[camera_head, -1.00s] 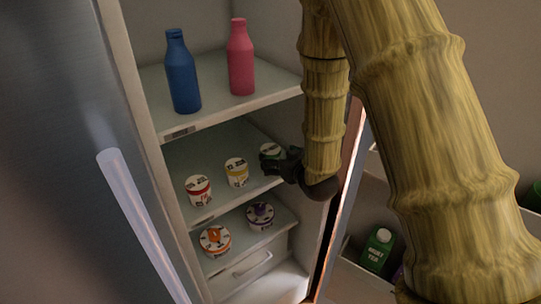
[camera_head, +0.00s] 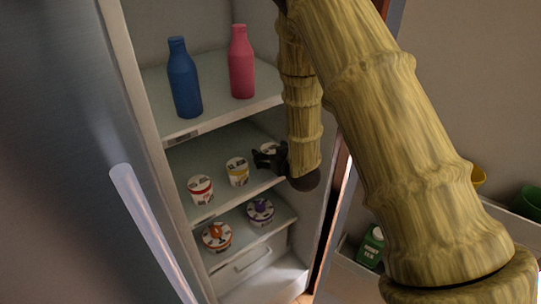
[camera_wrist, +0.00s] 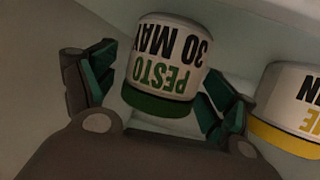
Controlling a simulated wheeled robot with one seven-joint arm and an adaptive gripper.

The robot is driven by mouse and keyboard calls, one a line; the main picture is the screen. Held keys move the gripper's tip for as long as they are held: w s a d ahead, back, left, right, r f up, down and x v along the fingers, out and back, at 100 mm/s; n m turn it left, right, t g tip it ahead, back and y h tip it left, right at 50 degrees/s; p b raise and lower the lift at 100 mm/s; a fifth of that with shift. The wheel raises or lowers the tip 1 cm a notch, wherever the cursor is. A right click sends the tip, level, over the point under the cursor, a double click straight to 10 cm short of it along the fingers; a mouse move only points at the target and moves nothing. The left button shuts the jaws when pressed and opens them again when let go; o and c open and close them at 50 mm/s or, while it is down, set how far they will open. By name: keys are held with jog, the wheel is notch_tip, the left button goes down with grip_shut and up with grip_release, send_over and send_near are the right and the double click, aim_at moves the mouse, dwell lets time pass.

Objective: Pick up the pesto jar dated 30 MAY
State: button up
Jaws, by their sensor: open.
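The pesto jar (camera_wrist: 165,65) is white with a green band and reads "PESTO 30 MAY", upside down in the wrist view. In the head view the jar (camera_head: 269,148) stands on the middle fridge shelf, partly hidden by my gripper (camera_head: 268,158). In the wrist view my gripper (camera_wrist: 155,95) is open, with one finger on each side of the jar. I cannot tell whether the fingers touch it.
A yellow-banded jar (camera_head: 237,171) stands close beside the pesto jar, and a red-banded jar (camera_head: 200,189) is further left. Orange (camera_head: 217,237) and purple (camera_head: 260,212) jars are on the shelf below. Blue (camera_head: 184,80) and pink (camera_head: 241,62) bottles stand above.

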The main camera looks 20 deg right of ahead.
jog(key=c, duration=1.2)
jog(key=shift+r, duration=0.1)
